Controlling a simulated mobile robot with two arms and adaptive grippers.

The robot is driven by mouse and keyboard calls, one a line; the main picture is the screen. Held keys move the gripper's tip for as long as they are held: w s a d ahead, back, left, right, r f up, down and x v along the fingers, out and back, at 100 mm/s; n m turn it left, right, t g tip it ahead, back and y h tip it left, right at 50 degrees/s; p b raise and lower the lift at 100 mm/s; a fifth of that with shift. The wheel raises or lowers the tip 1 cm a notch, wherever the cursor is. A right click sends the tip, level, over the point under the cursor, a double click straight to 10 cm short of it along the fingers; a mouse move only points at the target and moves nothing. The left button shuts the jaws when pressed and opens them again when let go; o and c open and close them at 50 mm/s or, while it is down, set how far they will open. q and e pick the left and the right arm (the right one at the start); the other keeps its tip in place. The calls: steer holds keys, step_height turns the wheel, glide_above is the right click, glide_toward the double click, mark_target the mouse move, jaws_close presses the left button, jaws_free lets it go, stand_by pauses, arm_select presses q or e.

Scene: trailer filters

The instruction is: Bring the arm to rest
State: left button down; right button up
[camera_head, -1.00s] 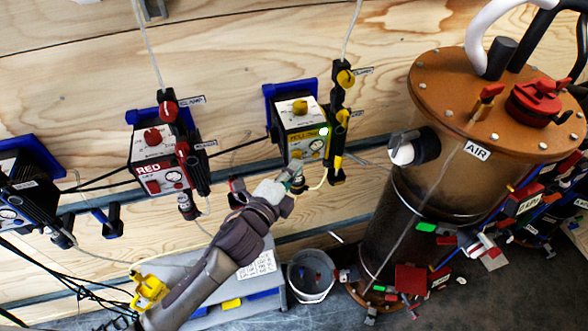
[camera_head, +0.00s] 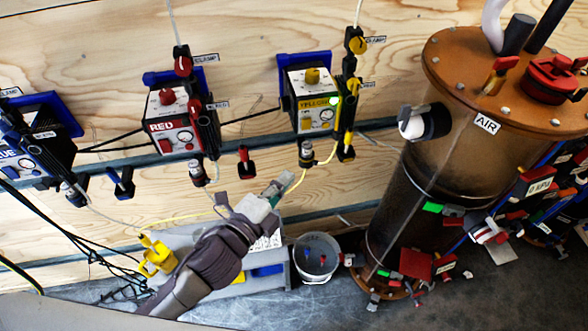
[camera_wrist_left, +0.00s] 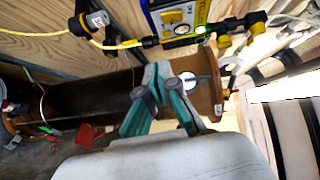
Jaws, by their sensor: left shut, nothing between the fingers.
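My left gripper (camera_head: 279,187) reaches in from the lower left in the head view, in front of the wooden wall and below the yellow box (camera_head: 312,98). The yellow box also shows at the top of the left wrist view (camera_wrist_left: 178,18). My right gripper is in neither view.
A red box (camera_head: 172,125) and a blue box (camera_head: 30,160) hang left on the wall. A brown-lidded tank (camera_head: 410,190) stands right, beside a white bucket (camera_head: 316,262). Thin hoses and cables hang at left.

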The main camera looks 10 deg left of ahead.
arm_select(q)
steer(key=shift+s+a+f, duration=0.1)
steer(key=shift+s+a, duration=0.15)
steer(key=shift+s, duration=0.05)
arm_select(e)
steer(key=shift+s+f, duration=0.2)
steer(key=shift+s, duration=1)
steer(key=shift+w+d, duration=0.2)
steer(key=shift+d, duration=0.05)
